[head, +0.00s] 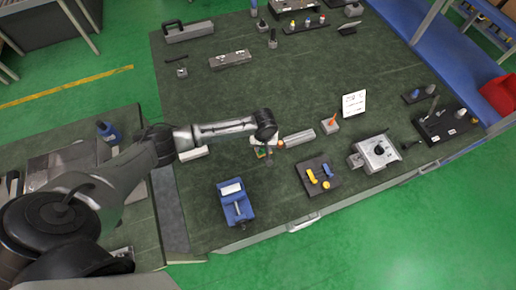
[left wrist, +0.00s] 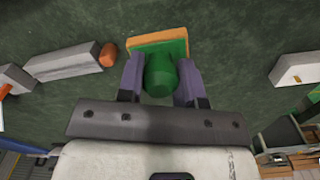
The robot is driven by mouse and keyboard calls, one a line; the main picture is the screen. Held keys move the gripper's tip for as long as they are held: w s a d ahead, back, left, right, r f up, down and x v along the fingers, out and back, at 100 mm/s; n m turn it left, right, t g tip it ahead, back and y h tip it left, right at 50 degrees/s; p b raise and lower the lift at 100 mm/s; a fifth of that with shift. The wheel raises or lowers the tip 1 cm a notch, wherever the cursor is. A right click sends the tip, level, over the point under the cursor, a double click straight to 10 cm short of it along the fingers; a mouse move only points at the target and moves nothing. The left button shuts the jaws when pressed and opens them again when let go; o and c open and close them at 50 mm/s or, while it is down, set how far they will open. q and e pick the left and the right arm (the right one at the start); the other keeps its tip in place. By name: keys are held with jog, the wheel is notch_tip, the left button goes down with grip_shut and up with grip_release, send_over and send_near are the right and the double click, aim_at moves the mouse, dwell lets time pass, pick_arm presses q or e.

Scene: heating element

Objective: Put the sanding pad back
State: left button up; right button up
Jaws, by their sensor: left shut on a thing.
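The sanding pad looks to be the piece with a round green handle (left wrist: 161,74) and an orange and green flat plate (left wrist: 158,43) in the left wrist view. My left gripper (left wrist: 160,82) is shut on the green handle, one finger on each side. In the head view my left gripper (head: 264,152) is above the green table, and the pad is mostly hidden, with only small coloured bits showing. I cannot tell whether the plate touches the surface below. My right gripper is not in view.
A grey block (head: 298,138) with an orange end lies just right of the gripper. A blue vise (head: 235,203), a black board (head: 317,177) with yellow and blue pieces, and a grey device (head: 374,153) stand near the front edge. The table's middle is clear.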

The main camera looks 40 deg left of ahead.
pick_arm(q)
jog(key=a+f, duration=0.1)
jog(key=a, duration=0.1)
jog(key=shift+s+a+f, duration=0.2)
jog(key=shift+a+f, duration=0.15)
jog(key=shift+f, duration=2)
jog(key=shift+f, duration=0.15)
jog(key=o, duration=0.9)
